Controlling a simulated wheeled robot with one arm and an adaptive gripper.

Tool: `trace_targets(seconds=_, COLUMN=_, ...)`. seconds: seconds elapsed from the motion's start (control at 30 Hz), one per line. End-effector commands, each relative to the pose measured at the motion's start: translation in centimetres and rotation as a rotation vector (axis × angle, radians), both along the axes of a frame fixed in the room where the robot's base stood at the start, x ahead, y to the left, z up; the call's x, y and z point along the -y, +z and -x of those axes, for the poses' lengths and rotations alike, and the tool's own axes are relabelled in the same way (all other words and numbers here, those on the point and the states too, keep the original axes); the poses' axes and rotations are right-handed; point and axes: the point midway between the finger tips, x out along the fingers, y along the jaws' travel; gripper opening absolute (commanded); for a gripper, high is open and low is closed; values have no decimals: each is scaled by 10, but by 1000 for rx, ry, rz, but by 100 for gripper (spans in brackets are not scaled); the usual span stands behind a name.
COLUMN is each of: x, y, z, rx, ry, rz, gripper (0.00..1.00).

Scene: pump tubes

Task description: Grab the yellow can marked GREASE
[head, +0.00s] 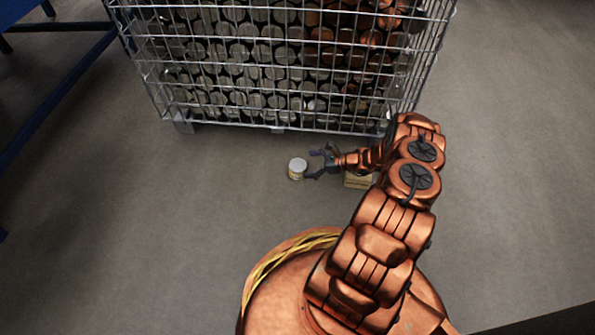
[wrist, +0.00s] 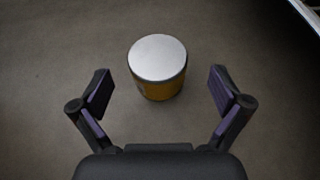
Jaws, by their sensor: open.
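The yellow can (wrist: 163,90) stands upright on the floor, with a pale flat lid on top. No GREASE lettering is readable on it. In the head view the can (head: 297,169) is small, just left of my gripper (head: 314,163). My gripper is open and empty. In the wrist view my gripper (wrist: 161,92) has one finger to each side of the can, with clear gaps on both sides. The can appears ahead of the fingers, not touching them.
A wire mesh cage (head: 280,70) full of round metal pieces stands behind the can. A small cardboard-coloured box (head: 357,181) lies on the floor below my wrist. A blue frame (head: 60,90) stands at the left. The floor (head: 180,230) to the left and front is clear.

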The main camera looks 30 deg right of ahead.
Motion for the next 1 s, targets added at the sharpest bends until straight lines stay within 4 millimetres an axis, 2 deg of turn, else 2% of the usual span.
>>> trace_targets(seconds=0.43, x=-25, y=-22, z=-23, rx=2, ry=2, rz=-1, gripper=100)
trace_targets(seconds=0.87, x=-32, y=-23, z=-31, rx=1, ry=0, rz=-1, gripper=100)
trace_targets(seconds=1.0, x=-32, y=-23, z=-31, rx=1, ry=0, rz=0, gripper=89)
